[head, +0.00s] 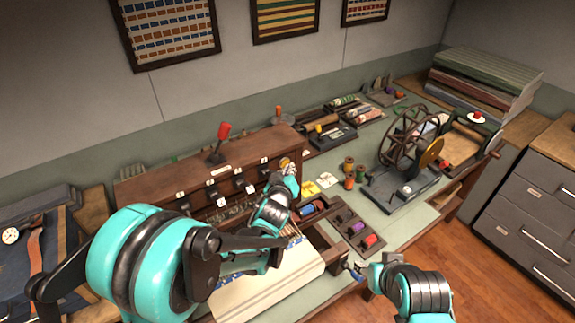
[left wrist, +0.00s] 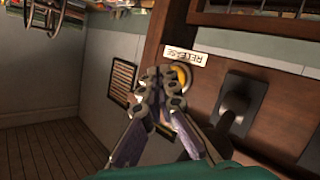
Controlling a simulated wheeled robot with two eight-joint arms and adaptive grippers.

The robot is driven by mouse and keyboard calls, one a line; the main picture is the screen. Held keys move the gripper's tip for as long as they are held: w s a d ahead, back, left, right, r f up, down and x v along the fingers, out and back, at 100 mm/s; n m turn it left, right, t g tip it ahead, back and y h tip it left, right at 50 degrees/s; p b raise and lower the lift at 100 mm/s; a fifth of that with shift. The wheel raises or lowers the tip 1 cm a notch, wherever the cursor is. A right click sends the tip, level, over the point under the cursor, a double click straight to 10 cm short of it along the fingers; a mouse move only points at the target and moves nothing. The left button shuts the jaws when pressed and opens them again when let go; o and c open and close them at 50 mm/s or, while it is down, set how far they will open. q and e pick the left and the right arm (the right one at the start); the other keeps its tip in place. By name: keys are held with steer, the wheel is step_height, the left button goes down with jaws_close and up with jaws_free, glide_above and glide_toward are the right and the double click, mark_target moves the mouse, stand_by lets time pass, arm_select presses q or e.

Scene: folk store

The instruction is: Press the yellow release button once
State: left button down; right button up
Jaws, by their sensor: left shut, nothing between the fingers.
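The yellow release button (left wrist: 183,74) is on the dark brown wooden front of the loom cabinet, just under a white label reading RELEASE (left wrist: 186,54). It also shows in the head view (head: 285,162), at the cabinet's right end. My left gripper (left wrist: 166,80) is shut and empty. Its fingertips are right in front of the button and cover part of it; I cannot tell whether they touch it. The left gripper shows in the head view (head: 290,175) too. My right gripper (head: 355,270) is low at the table's front edge, away from the button, too small to read.
A black lever (left wrist: 236,100) sticks out beside the button. A red-handled lever (head: 221,142) stands on the cabinet (head: 150,187). Thread spools (head: 349,170), a spinning wheel (head: 410,135) and a tray of coloured spools (head: 352,230) lie to the right.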

arm_select(q)
steer(key=shift+w+a+r, duration=0.2)
steer(key=shift+w+a, duration=0.05)
steer(key=shift+w, duration=0.1)
steer(key=shift+s+f+b, duration=0.1)
steer(key=shift+f+b, duration=0.1)
steer(key=shift+b, duration=0.1)
arm_select(e)
steer(key=shift+w+a+f, duration=0.1)
steer(key=shift+f, duration=0.15)
arm_select(q)
steer(key=s+d, duration=0.1)
steer(key=s, duration=0.1)
steer(key=s+d, duration=0.1)
steer(key=shift+s+d+f, duration=0.3)
steer(key=shift+s+d, duration=0.05)
arm_select(e)
steer(key=shift+w+a+f, duration=0.2)
steer(key=shift+w+f, duration=0.2)
